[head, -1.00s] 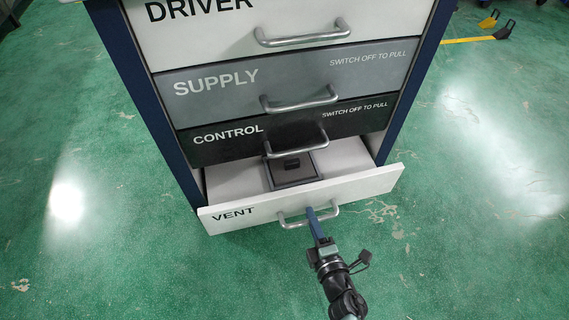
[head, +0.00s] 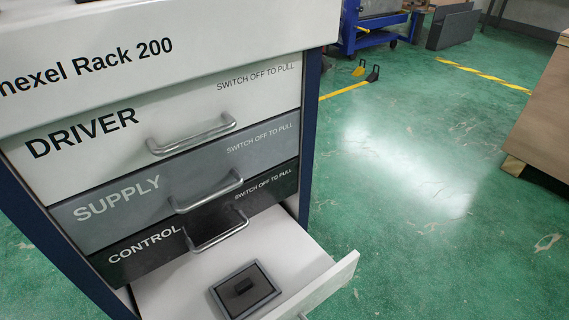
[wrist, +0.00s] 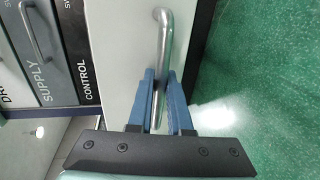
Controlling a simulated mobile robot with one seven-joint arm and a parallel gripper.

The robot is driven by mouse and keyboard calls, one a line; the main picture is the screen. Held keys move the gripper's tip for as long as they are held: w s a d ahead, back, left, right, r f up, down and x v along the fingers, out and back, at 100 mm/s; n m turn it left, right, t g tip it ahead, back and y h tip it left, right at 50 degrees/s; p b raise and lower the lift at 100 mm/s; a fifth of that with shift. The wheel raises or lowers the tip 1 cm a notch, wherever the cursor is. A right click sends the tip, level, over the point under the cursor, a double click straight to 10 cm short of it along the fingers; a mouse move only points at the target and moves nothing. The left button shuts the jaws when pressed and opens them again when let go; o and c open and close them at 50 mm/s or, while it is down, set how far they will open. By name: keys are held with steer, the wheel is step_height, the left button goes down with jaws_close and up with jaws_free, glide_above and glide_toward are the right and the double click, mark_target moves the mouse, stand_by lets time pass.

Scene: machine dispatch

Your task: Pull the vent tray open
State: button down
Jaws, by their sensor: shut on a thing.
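The vent tray (head: 165,290) is a white drawer at the bottom of the rack, standing out from under the control drawer. Its front panel (head: 335,284) is cut off by the lower edge of the head view. A grey-framed recess (head: 222,301) with a small black block (head: 243,287) shows on the tray's floor. In the wrist view, my gripper (wrist: 166,88) has its two blue fingers on either side of the tray's silver bar handle (wrist: 165,28) and is shut on it. My gripper is out of the head view.
Above the tray are the shut control (head: 145,250), supply (head: 118,196) and driver (head: 82,132) drawers, each with a bar handle. Green floor (head: 400,250) is open to the right. A wooden box (head: 545,130) stands at the far right.

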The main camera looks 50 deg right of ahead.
steer(key=c, duration=0.9)
jaws_free()
steer(key=shift+o, duration=0.2)
steer(key=shift+s, duration=0.1)
steer(key=p+v, duration=0.4)
steer(key=v, duration=0.8)
steer(key=shift+s, duration=0.35)
steer(key=shift+a, duration=0.1)
